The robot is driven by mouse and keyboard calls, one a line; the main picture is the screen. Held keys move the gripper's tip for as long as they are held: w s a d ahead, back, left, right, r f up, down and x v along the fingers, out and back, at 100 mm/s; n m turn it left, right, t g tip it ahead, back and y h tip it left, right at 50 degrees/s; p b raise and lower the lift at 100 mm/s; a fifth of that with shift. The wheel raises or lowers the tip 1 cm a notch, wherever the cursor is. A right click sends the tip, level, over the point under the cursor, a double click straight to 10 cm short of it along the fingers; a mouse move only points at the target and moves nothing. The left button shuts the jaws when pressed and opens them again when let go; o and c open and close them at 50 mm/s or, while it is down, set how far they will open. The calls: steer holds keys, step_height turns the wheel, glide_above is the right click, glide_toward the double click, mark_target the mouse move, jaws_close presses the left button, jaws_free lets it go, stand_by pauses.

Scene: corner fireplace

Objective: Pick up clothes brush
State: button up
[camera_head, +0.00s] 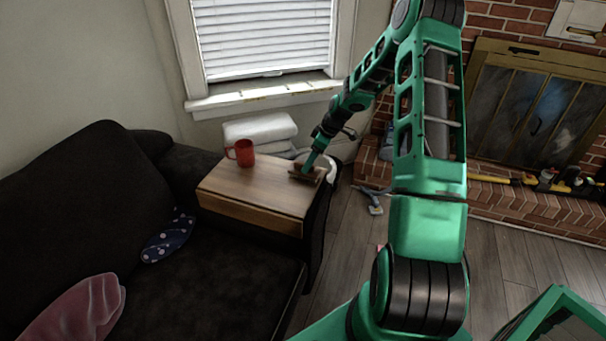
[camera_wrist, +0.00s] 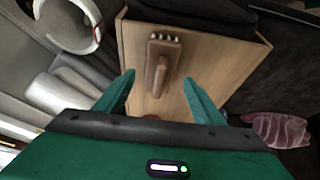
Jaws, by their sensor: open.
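The clothes brush (camera_wrist: 161,62) is brown, with a wooden handle and pale bristle tufts at its far end in the wrist view. It lies on the wooden tabletop (camera_wrist: 220,60) over the sofa arm. In the head view the brush (camera_head: 305,176) is near the right edge of that tabletop (camera_head: 255,190), partly covered by my gripper (camera_head: 308,168). In the wrist view my gripper (camera_wrist: 159,78) is open, one green finger on each side of the handle's near part. Nothing is held. I cannot tell whether the fingers touch the brush.
A red mug (camera_head: 244,152) stands on the tabletop, left of the brush. Folded white cloths (camera_head: 260,131) lie behind it. The dark sofa (camera_head: 80,210) is at left with cushions.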

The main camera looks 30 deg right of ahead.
steer(key=shift+w+a+x, duration=0.1)
steer(key=shift+w+x, duration=0.1)
steer(key=shift+x, duration=1.05)
steer(key=shift+w+a+x, duration=0.15)
steer(key=shift+x, duration=1.15)
steer(key=shift+r, duration=0.2)
steer(key=c, duration=1.3)
steer(key=shift+r, duration=0.15)
steer(key=shift+r, duration=0.55)
step_height(320, 180, up, 3)
steer(key=shift+f, duration=0.15)
steer(key=shift+s+a+r, duration=0.6)
steer(key=shift+a+r, duration=0.55)
steer(key=shift+a, duration=0.7)
steer(key=shift+s+a+r, duration=0.55)
steer(key=shift+a+r, duration=0.6)
steer(key=shift+a, duration=0.7)
steer(key=shift+s+a+r, duration=0.6)
steer(key=shift+a+r, duration=0.55)
steer(key=shift+a, duration=0.7)
